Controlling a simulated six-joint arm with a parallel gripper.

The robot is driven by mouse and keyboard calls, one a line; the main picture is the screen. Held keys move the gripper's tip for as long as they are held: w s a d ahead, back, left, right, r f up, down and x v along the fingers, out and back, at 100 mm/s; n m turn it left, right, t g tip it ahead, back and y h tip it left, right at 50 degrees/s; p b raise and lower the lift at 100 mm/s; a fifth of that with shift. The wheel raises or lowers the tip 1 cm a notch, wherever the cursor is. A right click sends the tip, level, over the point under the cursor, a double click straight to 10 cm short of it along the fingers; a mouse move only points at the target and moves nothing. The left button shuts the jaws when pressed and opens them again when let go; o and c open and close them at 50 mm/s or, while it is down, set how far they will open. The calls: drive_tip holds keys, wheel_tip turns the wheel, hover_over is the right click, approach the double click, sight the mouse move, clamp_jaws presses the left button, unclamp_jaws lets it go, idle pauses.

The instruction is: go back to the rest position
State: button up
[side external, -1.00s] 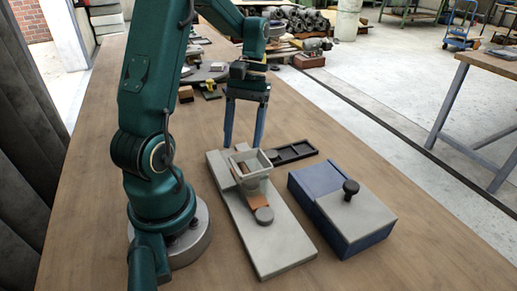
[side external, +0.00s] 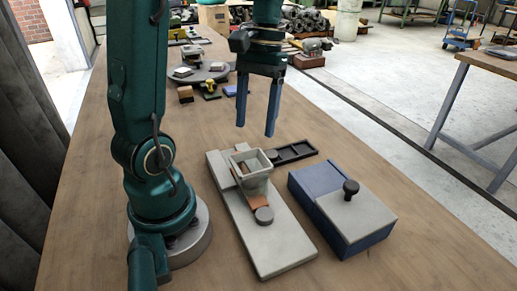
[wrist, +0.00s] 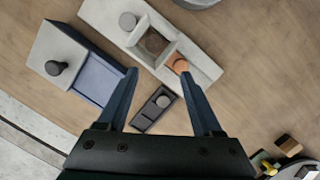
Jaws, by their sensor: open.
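My gripper (side external: 255,130) is open and empty, raised above the bench with its two blue fingers pointing down. In the wrist view my gripper (wrist: 160,72) shows both fingers spread, with nothing between them but the scene below. Under it lies a dark narrow tray (side external: 296,150) with compartments.
A blue box (side external: 318,208) with a grey lid and black knob (side external: 351,187) stands right of the plate. Bare wooden bench (side external: 110,225) lies around my base.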

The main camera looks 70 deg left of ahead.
drive_tip(key=s+d+m+t+y, duration=0.1)
drive_tip(key=s+d+m+t, duration=0.3)
drive_tip(key=d, duration=0.5)
drive_tip(key=m+t, duration=0.2)
drive_tip(key=t, duration=0.1)
drive_tip(key=shift+d+r+m+t+y, duration=0.25)
drive_tip(key=shift+d+m+t+y, duration=0.05)
drive_tip(key=shift+d, duration=0.05)
